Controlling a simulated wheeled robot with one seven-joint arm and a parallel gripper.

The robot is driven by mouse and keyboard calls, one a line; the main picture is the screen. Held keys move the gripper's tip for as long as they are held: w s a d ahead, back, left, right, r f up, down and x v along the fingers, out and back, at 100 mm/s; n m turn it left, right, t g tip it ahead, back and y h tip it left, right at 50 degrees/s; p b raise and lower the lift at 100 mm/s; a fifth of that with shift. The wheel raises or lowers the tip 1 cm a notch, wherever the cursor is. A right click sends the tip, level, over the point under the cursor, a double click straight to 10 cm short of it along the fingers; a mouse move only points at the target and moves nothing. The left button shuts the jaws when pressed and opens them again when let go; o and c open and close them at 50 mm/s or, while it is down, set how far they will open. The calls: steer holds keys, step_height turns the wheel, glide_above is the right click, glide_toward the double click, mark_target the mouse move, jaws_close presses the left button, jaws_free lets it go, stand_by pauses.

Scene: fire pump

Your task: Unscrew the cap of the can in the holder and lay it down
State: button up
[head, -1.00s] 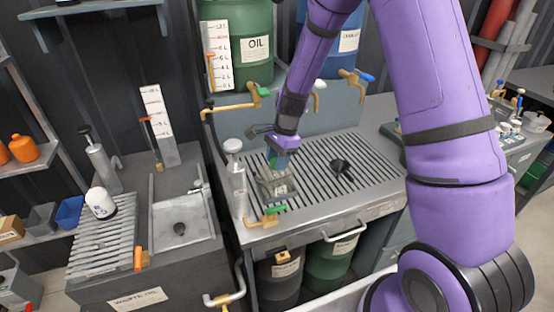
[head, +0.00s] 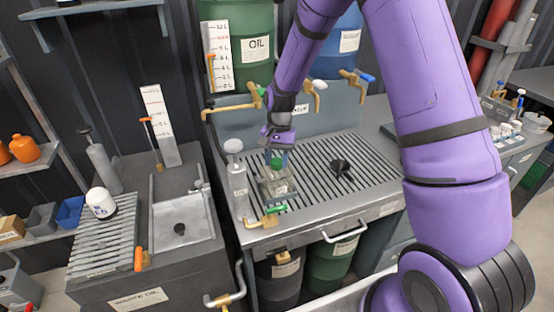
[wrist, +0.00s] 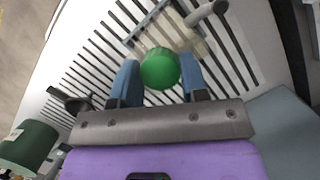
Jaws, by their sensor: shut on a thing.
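The can (head: 279,187) sits upright in a holder on the slatted drain grate (head: 325,190) of the sink bench. Its round green cap (head: 275,162) is at its top, under my gripper (head: 276,154). In the wrist view my gripper (wrist: 160,78) has its two blue fingers on either side of the green cap (wrist: 160,68), shut on it. The holder and can show pale and partly hidden behind the cap. I cannot tell whether the cap is still seated on the can or just above it.
A black funnel (head: 341,168) lies on the grate to the right of the can. Brass taps (head: 358,82) hang above the back edge. The front and right of the grate are clear.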

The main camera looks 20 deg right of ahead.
mark_target(277, 162)
steer(key=n, duration=0.3)
steer(key=shift+s+r+n+h, duration=0.15)
steer(key=shift+n+h, duration=0.15)
steer(key=shift+h, duration=0.1)
steer(key=shift+a+r, duration=0.2)
steer(key=shift+r, duration=0.05)
steer(key=shift+w+r, duration=0.2)
steer(key=shift+r, duration=0.25)
steer(key=shift+d+r, duration=0.2)
steer(key=shift+r, duration=2.5)
steer(key=shift+s, duration=0.1)
